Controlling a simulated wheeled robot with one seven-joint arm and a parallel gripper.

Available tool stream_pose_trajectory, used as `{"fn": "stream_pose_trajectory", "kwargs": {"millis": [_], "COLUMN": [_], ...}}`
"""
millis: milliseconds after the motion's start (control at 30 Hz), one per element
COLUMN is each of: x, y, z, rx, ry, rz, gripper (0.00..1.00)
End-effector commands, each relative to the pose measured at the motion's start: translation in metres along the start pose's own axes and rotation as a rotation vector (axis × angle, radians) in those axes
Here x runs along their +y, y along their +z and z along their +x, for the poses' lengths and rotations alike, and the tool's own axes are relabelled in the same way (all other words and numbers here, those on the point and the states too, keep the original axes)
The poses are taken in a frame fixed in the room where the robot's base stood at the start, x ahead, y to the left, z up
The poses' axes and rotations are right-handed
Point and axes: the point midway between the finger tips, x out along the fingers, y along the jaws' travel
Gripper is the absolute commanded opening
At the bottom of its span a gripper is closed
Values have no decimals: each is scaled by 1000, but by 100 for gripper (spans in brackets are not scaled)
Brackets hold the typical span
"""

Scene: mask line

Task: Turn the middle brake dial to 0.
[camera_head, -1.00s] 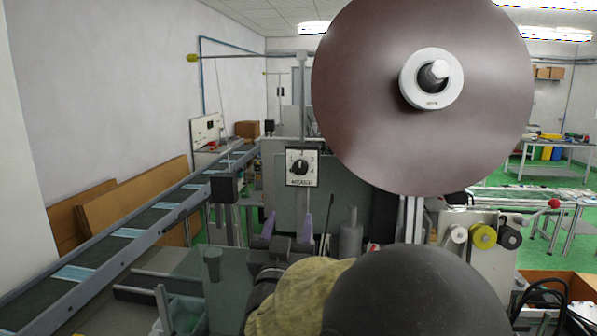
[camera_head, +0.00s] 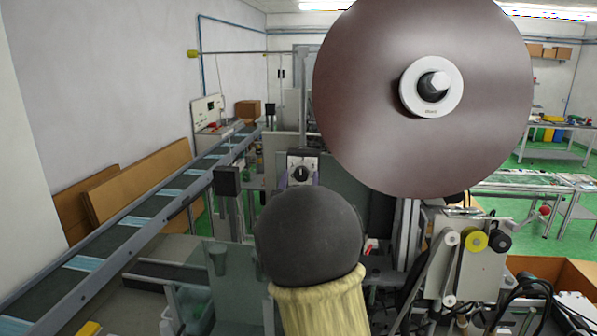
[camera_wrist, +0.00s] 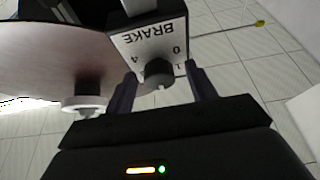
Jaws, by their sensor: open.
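The brake dial plate (camera_head: 303,160) is white, with a black knob (camera_head: 301,173), in the middle of the head view; my arm hides its lower part. In the wrist view the plate (camera_wrist: 150,42) appears upside down with the word BRAKE and the figures 0, 1 and 4 readable. The knob (camera_wrist: 158,74) there has a light mark on its lower side, away from the 0; I cannot tell which figure it points at. My gripper (camera_wrist: 161,70) is open, its dark fingers on either side of the knob. Contact with the knob is not clear.
A large brown reel (camera_head: 370,100) hangs close to the right of the dial. A conveyor (camera_head: 130,225) runs along the left. A grey box with rollers (camera_head: 470,265) stands at the right. No other brake dial is readable.

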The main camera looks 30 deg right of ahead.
Motion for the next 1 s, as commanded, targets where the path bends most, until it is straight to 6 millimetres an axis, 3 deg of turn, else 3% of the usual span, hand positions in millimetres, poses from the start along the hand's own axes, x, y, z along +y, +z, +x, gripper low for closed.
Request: {"fn": "stream_pose_trajectory", "kwargs": {"millis": [333,500,567,1000], "x": [-3,-4,-4,-3], "y": [0,0,0,2], "z": [3,2,2,2], "rx": [0,0,0,1], "ry": [-5,-7,-7,-28], "rz": [2,3,2,-51], "gripper": [54,20,11,11]}}
